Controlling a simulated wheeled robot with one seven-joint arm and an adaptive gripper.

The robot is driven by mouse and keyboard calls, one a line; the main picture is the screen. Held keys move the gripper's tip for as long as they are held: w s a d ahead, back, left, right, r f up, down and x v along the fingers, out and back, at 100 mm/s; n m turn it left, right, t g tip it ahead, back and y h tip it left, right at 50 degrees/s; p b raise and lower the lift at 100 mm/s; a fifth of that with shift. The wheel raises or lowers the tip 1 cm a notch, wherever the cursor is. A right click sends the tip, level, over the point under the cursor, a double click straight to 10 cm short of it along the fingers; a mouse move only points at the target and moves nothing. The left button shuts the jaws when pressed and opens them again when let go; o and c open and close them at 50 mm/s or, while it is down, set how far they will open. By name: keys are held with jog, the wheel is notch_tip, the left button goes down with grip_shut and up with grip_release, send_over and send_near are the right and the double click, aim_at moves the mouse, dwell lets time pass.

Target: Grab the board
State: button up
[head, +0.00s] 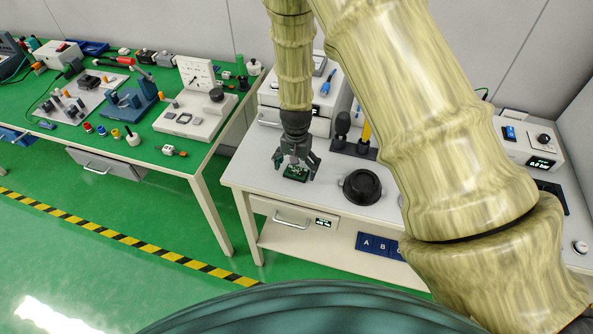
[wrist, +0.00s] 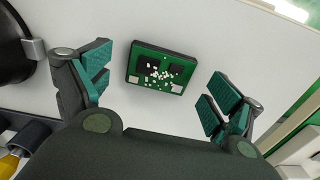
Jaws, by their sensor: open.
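The board (wrist: 160,69) is a small green circuit board with dark chips, pale pads and scattered white bits. It lies flat on the light grey bench top, close to the bench's front edge. In the head view the board (head: 297,173) shows just under my gripper (head: 297,162). In the wrist view my gripper (wrist: 163,92) is open, with one teal-padded finger to the left of the board and the other to the right. The fingers do not appear to touch it. Nothing is held.
A round black dish (head: 363,187) stands to the right of the board on the bench (head: 250,170). Behind it is a black holder with a yellow-handled tool (head: 366,134). A white drawer box (head: 300,115) stands at the back. A green-topped table (head: 150,150) crowded with parts is to the left.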

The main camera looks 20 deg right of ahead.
jog(key=shift+f, duration=0.4)
jog(key=shift+c, duration=0.2)
jog(key=c, duration=1)
jog(key=shift+r, duration=0.1)
